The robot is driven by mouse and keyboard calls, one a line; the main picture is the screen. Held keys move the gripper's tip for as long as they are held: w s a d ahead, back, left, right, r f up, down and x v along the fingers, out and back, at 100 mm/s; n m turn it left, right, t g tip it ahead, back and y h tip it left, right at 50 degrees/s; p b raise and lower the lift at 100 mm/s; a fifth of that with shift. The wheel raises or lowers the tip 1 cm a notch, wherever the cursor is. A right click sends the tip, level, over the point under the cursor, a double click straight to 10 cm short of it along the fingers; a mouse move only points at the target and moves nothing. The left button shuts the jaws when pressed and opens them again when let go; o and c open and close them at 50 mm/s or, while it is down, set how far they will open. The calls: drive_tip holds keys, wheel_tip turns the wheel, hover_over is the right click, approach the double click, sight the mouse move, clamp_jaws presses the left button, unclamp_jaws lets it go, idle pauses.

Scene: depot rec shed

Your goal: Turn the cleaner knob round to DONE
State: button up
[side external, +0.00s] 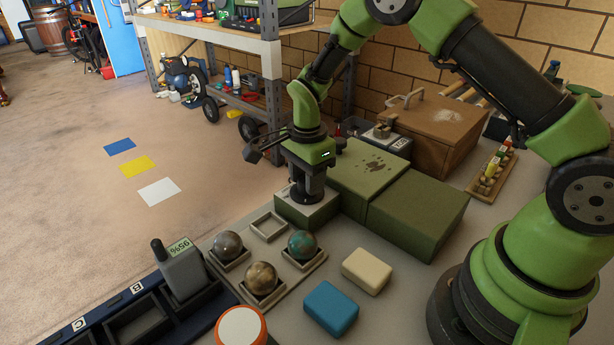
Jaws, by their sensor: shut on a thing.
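The cleaner is an olive-green box unit, with a low front block (292,213) and larger blocks behind and to the right (420,215). My gripper (307,188) points straight down over the low front block. Its jaws are shut on the dark round knob (307,197) on top of that block. The fingers hide most of the knob. No DONE mark or pointer can be read from here, so I cannot tell which way the knob is turned.
A tray with square cups holds three marbled balls (302,244); one cup (268,226) is empty. A blue sponge-like block (331,307), cream block (367,271), orange-rimmed jar (241,327) and grey handset (182,270) reading 95% stand nearby. A wooden box (432,132) is behind.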

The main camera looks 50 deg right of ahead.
drive_tip(key=m, duration=1.3)
drive_tip(key=shift+m, duration=0.4)
idle(0.3)
drive_tip(key=o, duration=0.9)
wheel_tip(320, 180, up, 10)
